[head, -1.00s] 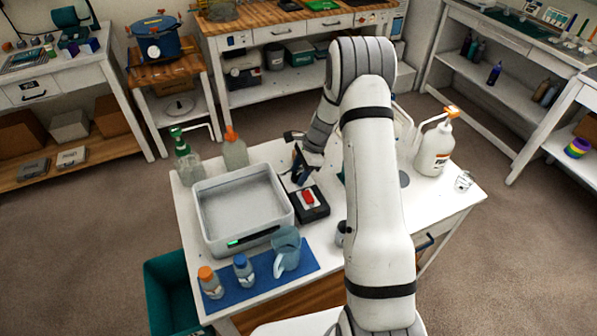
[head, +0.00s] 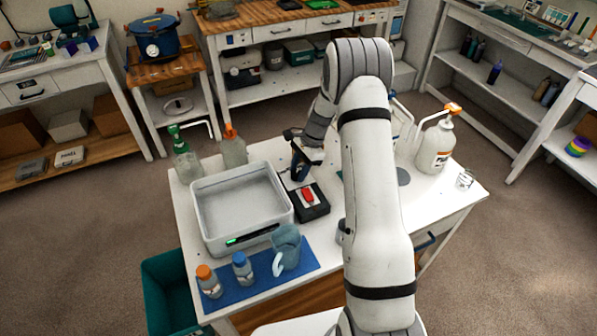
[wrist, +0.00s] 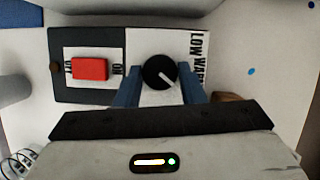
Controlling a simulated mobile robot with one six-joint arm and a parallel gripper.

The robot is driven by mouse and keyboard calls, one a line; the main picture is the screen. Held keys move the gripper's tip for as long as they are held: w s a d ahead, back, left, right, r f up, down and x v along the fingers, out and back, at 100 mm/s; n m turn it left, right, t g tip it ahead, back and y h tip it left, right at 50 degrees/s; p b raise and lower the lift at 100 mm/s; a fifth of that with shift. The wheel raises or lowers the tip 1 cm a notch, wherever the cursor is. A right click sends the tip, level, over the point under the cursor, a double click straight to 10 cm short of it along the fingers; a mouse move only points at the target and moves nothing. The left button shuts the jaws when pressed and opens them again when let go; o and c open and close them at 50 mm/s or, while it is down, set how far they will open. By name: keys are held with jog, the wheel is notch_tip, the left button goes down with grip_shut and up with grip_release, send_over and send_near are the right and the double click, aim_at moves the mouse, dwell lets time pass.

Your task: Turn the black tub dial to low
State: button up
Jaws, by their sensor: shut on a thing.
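The black tub dial (wrist: 158,70) sits on a white label plate in the wrist view. Its white pointer mark slants to the lower right in the picture. The words LOW and WARM run down the plate's right side, partly hidden by a finger. My gripper (wrist: 160,84) has its blue fingers on either side of the dial and is shut on it. In the head view my gripper (head: 299,164) is at the back of the black control box (head: 318,211), and the dial is hidden. The white tub (head: 207,228) stands left of the box, with a green display on its front.
A red switch (wrist: 90,68) marked ON and OFF lies beside the dial. Bottles and a blue jug (head: 286,246) stand on a blue mat (head: 262,284) at the table's front. Two spray bottles stand behind the tub. A white pump bottle (head: 436,150) stands at the right.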

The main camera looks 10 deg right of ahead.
jog(key=n, duration=0.1)
jog(key=n+g+b, duration=0.1)
jog(key=n, duration=0.1)
jog(key=n+h+b, duration=0.1)
jog(key=shift+w+a+f+n, duration=0.1)
jog(key=shift+w+n, duration=0.15)
jog(key=shift+n, duration=0.05)
jog(key=n+g+h+b, duration=0.1)
jog(key=n, duration=0.2)
jog(key=shift+a+n+b, duration=0.1)
jog(key=shift+n+b, duration=0.2)
jog(key=shift+n, duration=0.1)
jog(key=n+h, duration=0.1)
jog(key=n, duration=0.1)
jog(key=n+g+b, duration=0.1)
jog(key=n, duration=0.1)
jog(key=shift+w+a+h, duration=0.1)
jog(key=shift+a+h, duration=0.05)
jog(key=shift+h, duration=0.25)
jog(key=shift+a+n+h+b, duration=0.15)
jog(key=shift+n+h+b, duration=0.6)
jog(key=shift+n, duration=1.75)
jog(key=o, duration=1)
jog(key=v, duration=0.8)
jog(key=shift+a+b, duration=0.1)
jog(key=shift+b, duration=0.2)
